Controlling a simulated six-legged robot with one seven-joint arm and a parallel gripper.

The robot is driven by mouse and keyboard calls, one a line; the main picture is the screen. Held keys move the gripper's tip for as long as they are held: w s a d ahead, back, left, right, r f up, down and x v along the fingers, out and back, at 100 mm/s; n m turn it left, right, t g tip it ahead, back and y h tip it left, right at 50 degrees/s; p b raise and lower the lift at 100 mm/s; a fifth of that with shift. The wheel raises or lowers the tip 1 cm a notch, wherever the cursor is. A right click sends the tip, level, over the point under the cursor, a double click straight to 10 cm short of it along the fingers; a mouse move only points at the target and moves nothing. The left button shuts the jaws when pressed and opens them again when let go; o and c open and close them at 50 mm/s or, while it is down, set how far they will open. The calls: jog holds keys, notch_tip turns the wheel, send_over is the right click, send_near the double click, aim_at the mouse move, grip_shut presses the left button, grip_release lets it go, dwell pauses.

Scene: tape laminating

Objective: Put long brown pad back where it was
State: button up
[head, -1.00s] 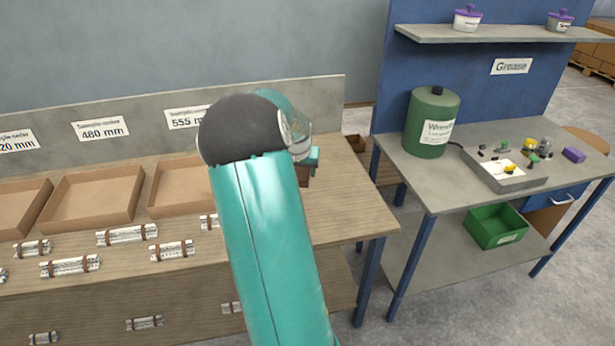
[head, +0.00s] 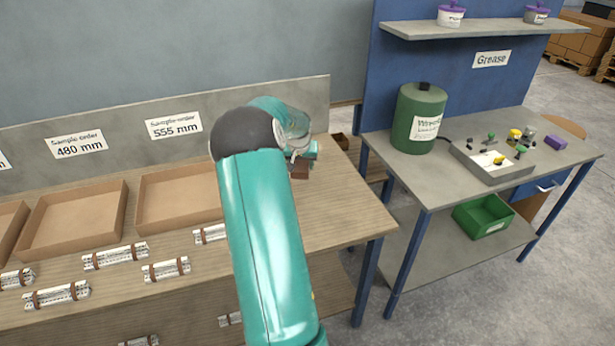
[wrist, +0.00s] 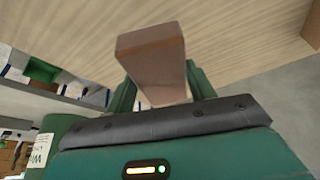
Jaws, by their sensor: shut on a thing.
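The long brown pad (wrist: 152,58) is a reddish-brown block in the wrist view, held between the two green fingers of my gripper (wrist: 160,88). Its near end points up in that picture, and the wooden surface shows behind it. In the head view a small part of the pad (head: 299,169) shows below my gripper (head: 308,154), above the right part of the wooden bench (head: 335,215). My own arm hides much of the gripper there. I cannot tell whether the pad touches the bench.
Cardboard trays (head: 72,218) and strapped white bundles (head: 115,257) cover the bench's left part. Its right end is clear. A grey table (head: 450,190) stands to the right with a green canister (head: 418,118), a grey tray (head: 490,165) and a green bin (head: 483,217) underneath.

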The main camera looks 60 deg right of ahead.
send_over(309, 181)
jog(key=a, duration=0.2)
jog(key=f, duration=0.5)
jog(key=shift+s+d+f, duration=0.15)
jog(key=shift+s+f, duration=0.15)
jog(key=shift+f, duration=0.05)
jog(key=shift+d+f, duration=0.2)
jog(key=shift+f, duration=1.5)
jog(key=shift+f, duration=0.1)
jog(key=o, duration=1)
jog(key=shift+o, duration=0.2)
